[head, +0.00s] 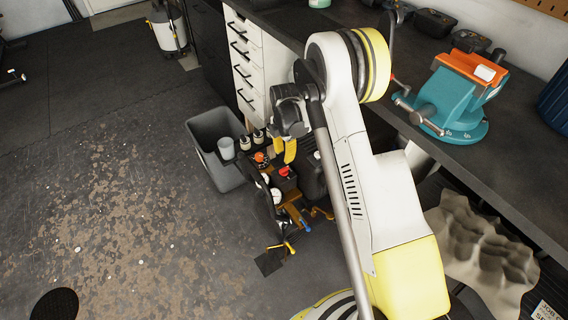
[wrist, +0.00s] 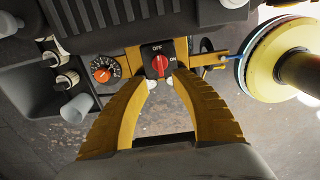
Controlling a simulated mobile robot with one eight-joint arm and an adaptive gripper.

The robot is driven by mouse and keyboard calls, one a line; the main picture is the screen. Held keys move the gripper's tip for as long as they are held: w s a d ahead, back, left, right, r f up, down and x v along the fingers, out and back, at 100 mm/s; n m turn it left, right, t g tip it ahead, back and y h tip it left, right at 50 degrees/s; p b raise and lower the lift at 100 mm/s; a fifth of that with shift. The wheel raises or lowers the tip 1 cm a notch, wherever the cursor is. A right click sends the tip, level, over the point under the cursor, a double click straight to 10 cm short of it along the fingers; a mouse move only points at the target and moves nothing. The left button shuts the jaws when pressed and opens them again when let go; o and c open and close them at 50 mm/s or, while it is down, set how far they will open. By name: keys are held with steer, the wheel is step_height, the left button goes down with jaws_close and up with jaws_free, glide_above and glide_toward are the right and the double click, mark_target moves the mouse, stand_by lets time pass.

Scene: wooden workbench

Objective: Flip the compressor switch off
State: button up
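The compressor switch (wrist: 156,58) is a dark square plate with a red knob, facing me in the wrist view. OFF is printed at its top and ON at its right. The red knob stands roughly upright; which mark it points to is hard to tell. In the head view the red switch (head: 285,171) sits on the compressor (head: 289,212), low on the floor. My gripper (wrist: 160,84) has its yellow fingers apart, with the tips around the lower edge of the switch. Nothing is seen held, and contact with the knob is unclear. My gripper (head: 284,150) appears just above the switch.
An orange dial (wrist: 104,69) is left of the switch. A grey bin (head: 197,134) stands beside the compressor. The workbench (head: 510,160) carries a teal vise (head: 452,97), and white drawers (head: 243,65) stand behind. The floor at left is mostly clear.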

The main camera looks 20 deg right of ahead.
steer(key=shift+r, duration=1.85)
steer(key=s+r+m+t, duration=0.2)
steer(key=s+r+m, duration=0.3)
steer(key=r, duration=0.6)
steer(key=s+r+m+t, duration=0.1)
steer(key=s+r+m, duration=0.35)
steer(key=r, duration=0.65)
steer(key=s+r+m+t, duration=0.2)
steer(key=s+m, duration=0.4)
steer(key=s, duration=0.4)
steer(key=s+r+m+t, duration=0.2)
steer(key=s+m, duration=0.4)
steer(key=s, duration=0.4)
steer(key=shift+s+r, duration=0.25)
steer(key=shift+r, duration=0.6)
